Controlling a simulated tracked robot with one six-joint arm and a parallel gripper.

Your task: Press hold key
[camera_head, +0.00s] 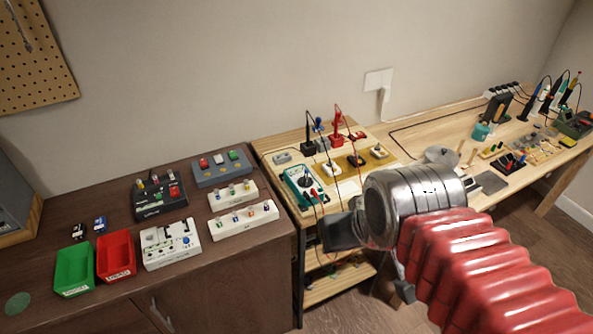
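A teal multimeter (301,187) with a dark round dial lies near the left end of the light wooden bench, with red and black leads by it. Its keys are too small to read, so I cannot tell which one is the hold key. My arm, a red bellows sleeve and a silver cuff, reaches in from the lower right. My gripper (343,232) is the dark part at the arm's left end, in front of the bench's front edge and below right of the multimeter, apart from it in the picture. Its fingers are not clear.
A dark wooden cabinet (255,260) at left bears a green bin (74,268), a red bin (116,255) and several switch boxes. Red (337,138) and black (308,147) probe stands rise behind the multimeter. Tools and small parts crowd the bench's right side.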

